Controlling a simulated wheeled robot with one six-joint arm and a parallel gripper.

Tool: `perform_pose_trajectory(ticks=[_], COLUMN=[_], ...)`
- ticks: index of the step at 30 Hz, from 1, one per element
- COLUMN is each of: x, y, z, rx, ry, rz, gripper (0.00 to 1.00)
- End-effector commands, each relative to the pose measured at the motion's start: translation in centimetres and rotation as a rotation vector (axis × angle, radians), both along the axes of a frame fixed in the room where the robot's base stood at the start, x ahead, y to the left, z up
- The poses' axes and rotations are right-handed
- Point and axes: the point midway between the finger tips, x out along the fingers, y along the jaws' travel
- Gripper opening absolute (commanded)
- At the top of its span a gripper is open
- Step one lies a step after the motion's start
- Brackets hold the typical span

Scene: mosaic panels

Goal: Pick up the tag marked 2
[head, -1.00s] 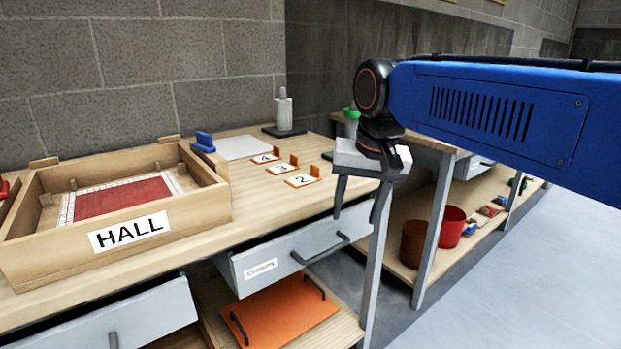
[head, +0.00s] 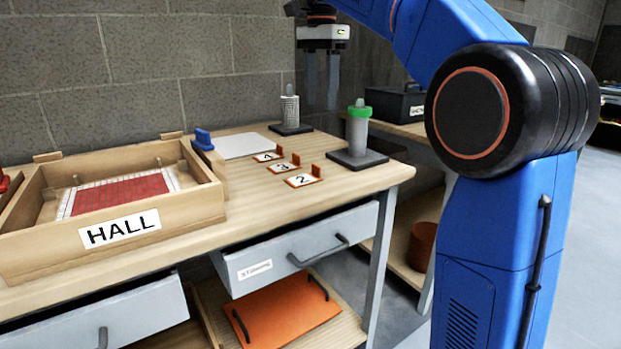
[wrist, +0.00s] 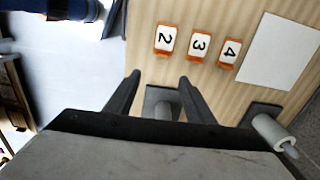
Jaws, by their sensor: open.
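The tag marked 2 (head: 302,181) is a white plate with an orange base and upright tab. It lies on the wooden bench top, nearest the front of a row with the tag marked 3 (head: 283,167) and the tag marked 4 (head: 267,157). In the wrist view the tag marked 2 (wrist: 165,39) is at the left of the row. My gripper (head: 322,105) is open and empty, raised above the back of the bench. In the wrist view its two fingers (wrist: 158,78) point toward the tags but are apart from them.
A green-topped cylinder (head: 357,127) on a dark base stands right of the tags. A grey cylinder (head: 290,109) stands behind. A white sheet (head: 244,146) lies left of the tags. The wooden HALL box (head: 190,214) fills the bench's left. A drawer (head: 300,252) is partly open below.

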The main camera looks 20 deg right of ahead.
Motion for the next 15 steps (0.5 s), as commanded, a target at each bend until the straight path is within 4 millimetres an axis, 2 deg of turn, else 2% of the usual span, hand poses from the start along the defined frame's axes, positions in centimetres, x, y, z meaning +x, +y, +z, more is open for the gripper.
perform_pose_trajectory(ticks=[3,7,15], x=[0.7,0.8,0.7], y=[0.2,0.3,0.3], z=[0.3,-0.3,-4.8], rx=[-0.001,-0.001,-0.001], ry=[0.009,0.012,0.013], rz=[-0.030,-0.038,-0.036], gripper=[0.49,0.49,0.49])
